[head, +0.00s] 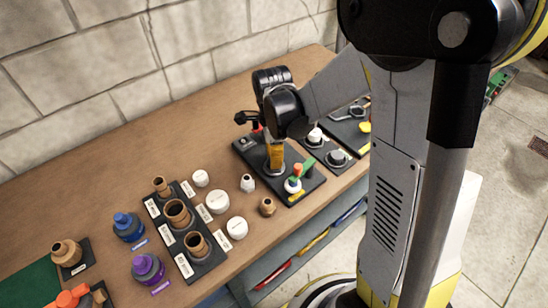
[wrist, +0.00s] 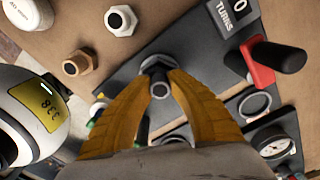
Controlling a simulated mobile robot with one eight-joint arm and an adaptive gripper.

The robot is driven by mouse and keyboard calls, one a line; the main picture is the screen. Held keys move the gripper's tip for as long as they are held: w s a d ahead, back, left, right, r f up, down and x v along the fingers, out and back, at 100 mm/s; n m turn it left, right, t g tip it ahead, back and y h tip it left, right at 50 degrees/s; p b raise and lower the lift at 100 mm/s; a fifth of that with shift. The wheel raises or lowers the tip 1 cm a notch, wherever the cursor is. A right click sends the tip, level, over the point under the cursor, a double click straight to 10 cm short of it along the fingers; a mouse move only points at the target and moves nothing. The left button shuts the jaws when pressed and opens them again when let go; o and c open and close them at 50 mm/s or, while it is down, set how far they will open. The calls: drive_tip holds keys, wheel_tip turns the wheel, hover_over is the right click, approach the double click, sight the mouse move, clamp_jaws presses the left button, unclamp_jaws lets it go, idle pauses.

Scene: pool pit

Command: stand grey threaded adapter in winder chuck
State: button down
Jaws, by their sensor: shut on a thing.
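My gripper (head: 275,165) has its yellow fingers shut on the grey threaded adapter, pointing down over the black winder board (head: 309,184). In the wrist view the fingers (wrist: 160,82) close around a small grey piece with a round dark opening, the adapter (wrist: 159,91). A grey hex-shaped part (wrist: 157,63) shows just beyond the fingertips at the winder chuck's place. I cannot tell whether it belongs to the adapter or the chuck. The fingers hide most of the chuck, so contact or seating of the adapter cannot be made out.
A turns counter (wrist: 232,14) reads 0, beside a red crank with a black knob (wrist: 278,57). A white fitting (wrist: 121,20) and a brass fitting (wrist: 78,64) stand left. A rack of brown fittings (head: 183,263) lies further left.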

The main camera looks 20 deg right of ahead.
drive_tip(key=c, duration=1.3)
unclamp_jaws()
drive_tip(key=shift+o, duration=0.2)
drive_tip(key=o, duration=0.4)
drive_tip(key=shift+o, duration=0.2)
drive_tip(key=shift+r+p, duration=2.95)
drive_tip(key=shift+r, duration=1.05)
